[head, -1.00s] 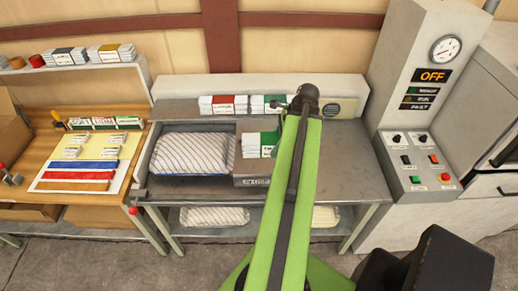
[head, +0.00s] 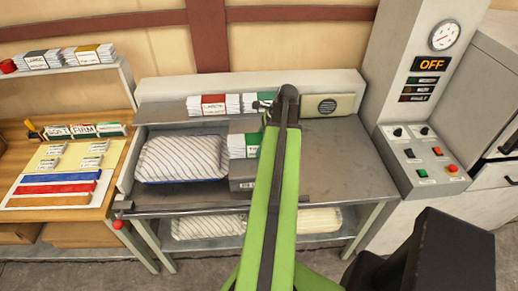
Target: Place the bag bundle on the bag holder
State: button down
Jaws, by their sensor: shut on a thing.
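A white bag bundle with a green band (head: 248,102) is on the back shelf, beside one with a red band (head: 213,104). My gripper (head: 264,102) is small and partly hidden by my green arm. It is at the right end of the green-banded bundle and shut on it. Another green-and-white bundle (head: 243,145) sits in a grey open box (head: 241,184) on the metal bench. I cannot tell for certain which part is the bag holder. My arm hides the right side of the box.
A striped pillow (head: 182,158) lies left of the box. The metal bench (head: 345,160) is bare on the right. A control panel (head: 424,160) stands further right. A wooden table (head: 100,200) with coloured strips is at left. More pillows lie on the lower shelf (head: 210,226).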

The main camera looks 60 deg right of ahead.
jog(key=c, duration=0.7)
grip_release()
jog(key=shift+s, duration=0.1)
jog(key=shift+d+r+p, duration=0.1)
jog(key=shift+r+p, duration=0.2)
jog(key=shift+r, duration=0.1)
jog(key=p+v, duration=1)
jog(key=v, duration=0.1)
jog(key=shift+s+r+p, duration=0.1)
jog(key=shift+r+p, duration=0.2)
jog(key=shift+p, duration=0.05)
jog(key=shift+f, duration=0.1)
